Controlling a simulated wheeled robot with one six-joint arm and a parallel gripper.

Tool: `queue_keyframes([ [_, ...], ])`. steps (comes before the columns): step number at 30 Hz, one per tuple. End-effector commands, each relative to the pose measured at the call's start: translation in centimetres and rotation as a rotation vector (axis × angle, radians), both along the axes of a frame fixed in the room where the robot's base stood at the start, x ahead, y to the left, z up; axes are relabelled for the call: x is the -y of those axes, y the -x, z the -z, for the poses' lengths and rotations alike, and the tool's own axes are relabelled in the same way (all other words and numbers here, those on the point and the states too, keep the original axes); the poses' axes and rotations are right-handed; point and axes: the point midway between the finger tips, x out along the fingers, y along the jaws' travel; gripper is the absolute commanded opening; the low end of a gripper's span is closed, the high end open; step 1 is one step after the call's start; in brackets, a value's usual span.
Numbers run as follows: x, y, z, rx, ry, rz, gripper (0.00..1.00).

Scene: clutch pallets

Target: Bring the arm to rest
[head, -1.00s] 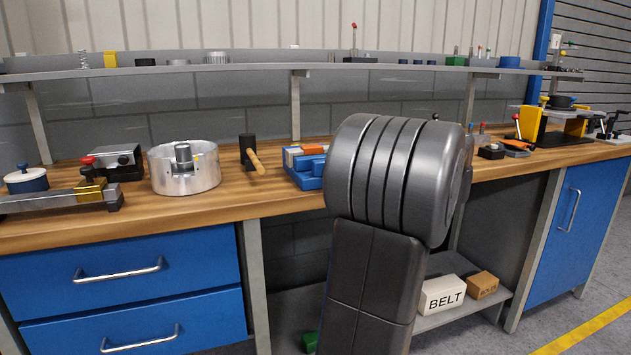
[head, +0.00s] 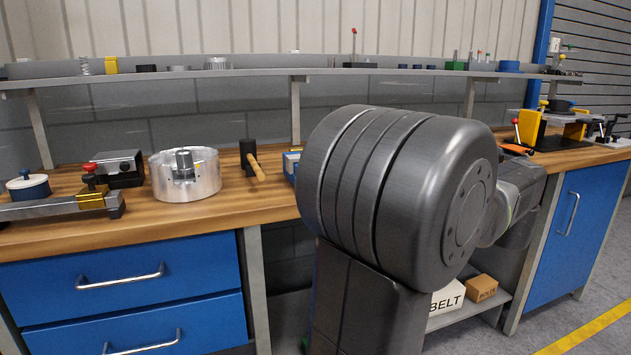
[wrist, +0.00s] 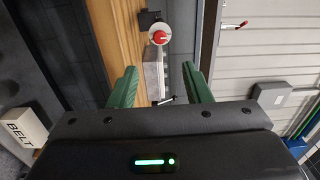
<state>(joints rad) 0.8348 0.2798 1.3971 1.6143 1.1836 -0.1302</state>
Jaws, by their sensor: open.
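My gripper (wrist: 160,90) shows in the wrist view with its two green fingers spread apart. It is open and nothing is between the fingers. A red-topped part (wrist: 159,37) and a grey block on the wooden bench lie beyond the fingertips in that view. In the head view my dark arm fills the middle and right of the picture in front of the bench. The gripper itself is hidden there.
The wooden workbench (head: 240,203) carries a metal housing (head: 186,177), a mallet (head: 252,160) and a clamp fixture (head: 60,204). A shelf (head: 265,73) with small parts runs above. A BELT box (head: 447,298) sits on the lower shelf. Floor is clear at right.

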Motion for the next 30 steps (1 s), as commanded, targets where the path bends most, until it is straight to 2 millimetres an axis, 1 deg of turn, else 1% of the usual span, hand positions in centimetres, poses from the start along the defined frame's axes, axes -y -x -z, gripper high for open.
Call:
queue_keyframes([
  [1,-0.5,-1.1,0.2,0.001,0.0,-0.006,0.44],
  [8,-2.0,-5.1,0.2,0.0,0.001,-0.007,0.44],
  [21,-5.0,-13.4,0.2,0.001,0.0,-0.006,0.44],
  [23,-4.8,-13.2,-0.6,-0.013,-0.034,-0.001,0.44],
  [30,-4.8,-13.1,-0.5,-0.061,-0.162,-0.001,0.44],
])
